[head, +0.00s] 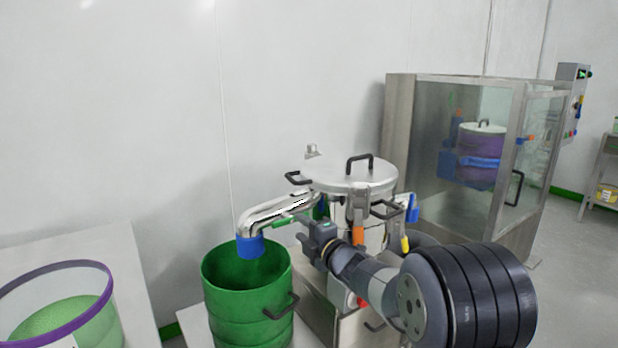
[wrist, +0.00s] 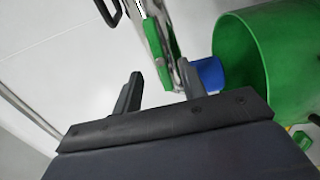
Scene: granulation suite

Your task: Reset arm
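My gripper (head: 305,238) is beside the steel discharge pipe of the machine, near a green handle (head: 288,221) on that pipe. In the wrist view my gripper (wrist: 158,72) has its two dark fingers apart. The green handle (wrist: 163,45) shows beyond the gap between them, and nothing appears clamped. I cannot tell whether a finger touches it. My arm reaches in from the lower right in the head view.
The lidded steel machine (head: 350,175) stands behind my arm. The pipe's blue end (head: 250,245) is over an open green drum (head: 248,315). A purple-rimmed bin (head: 60,266) is at left. A glass cabinet (head: 430,150) holds a purple drum (head: 476,177).

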